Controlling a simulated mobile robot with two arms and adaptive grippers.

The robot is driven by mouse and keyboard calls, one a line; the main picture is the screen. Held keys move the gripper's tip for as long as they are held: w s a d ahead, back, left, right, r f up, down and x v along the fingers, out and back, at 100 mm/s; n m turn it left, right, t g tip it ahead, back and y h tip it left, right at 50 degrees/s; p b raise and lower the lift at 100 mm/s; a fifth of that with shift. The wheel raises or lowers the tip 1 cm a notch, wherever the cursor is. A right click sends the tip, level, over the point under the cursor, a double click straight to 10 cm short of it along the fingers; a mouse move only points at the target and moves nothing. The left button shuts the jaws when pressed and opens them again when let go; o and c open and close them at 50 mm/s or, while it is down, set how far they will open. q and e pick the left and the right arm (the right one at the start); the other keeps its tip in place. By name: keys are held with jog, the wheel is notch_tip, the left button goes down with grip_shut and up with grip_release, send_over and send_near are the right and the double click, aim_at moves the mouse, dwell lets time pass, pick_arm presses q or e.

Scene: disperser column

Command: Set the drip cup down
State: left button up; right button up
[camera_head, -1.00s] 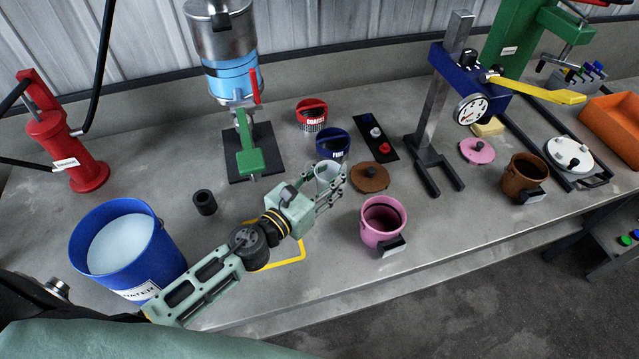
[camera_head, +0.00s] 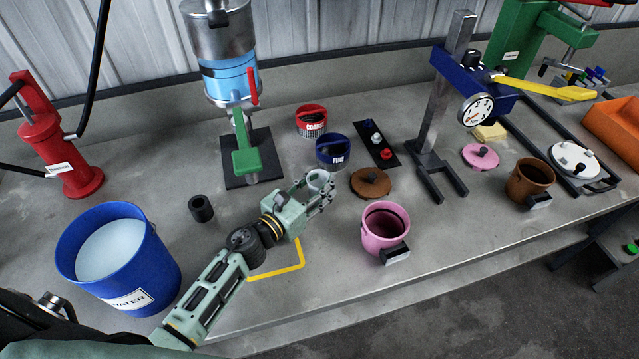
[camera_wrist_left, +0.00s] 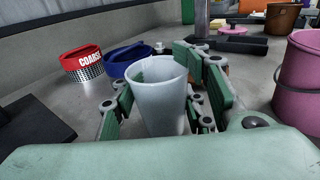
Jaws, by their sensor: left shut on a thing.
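The drip cup is a translucent whitish cup (camera_wrist_left: 160,95), upright between the fingers of my left gripper in the left wrist view. In the head view the cup (camera_head: 318,181) shows only in part, since the gripper hides its lower side. My left gripper (camera_head: 322,192) is shut on the cup, over the bench between the blue FINE basket and the pink pot. I cannot tell whether the cup's base touches the bench. My right gripper is not in view.
The pink pot (camera_head: 384,228) stands to the right. A yellow corner mark (camera_head: 283,273) lies on clear bench in front. A blue water bucket (camera_head: 118,258) stands left.

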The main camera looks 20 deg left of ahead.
pick_arm(q)
jog(key=shift+f, duration=0.2)
jog(key=o, duration=1)
jog(key=shift+r, duration=0.1)
jog(key=shift+r, duration=0.25)
jog(key=b+v, duration=0.1)
jog(key=v, duration=0.4)
jog(key=b+v, duration=0.1)
jog(key=v, duration=0.4)
jog(key=shift+s+a+f, duration=0.1)
jog(key=shift+s+f, duration=0.1)
jog(key=shift+s, duration=0.1)
jog(key=shift+s+a+r+b, duration=0.2)
jog(key=shift+s+a+b, duration=0.1)
jog(key=shift+s, duration=0.35)
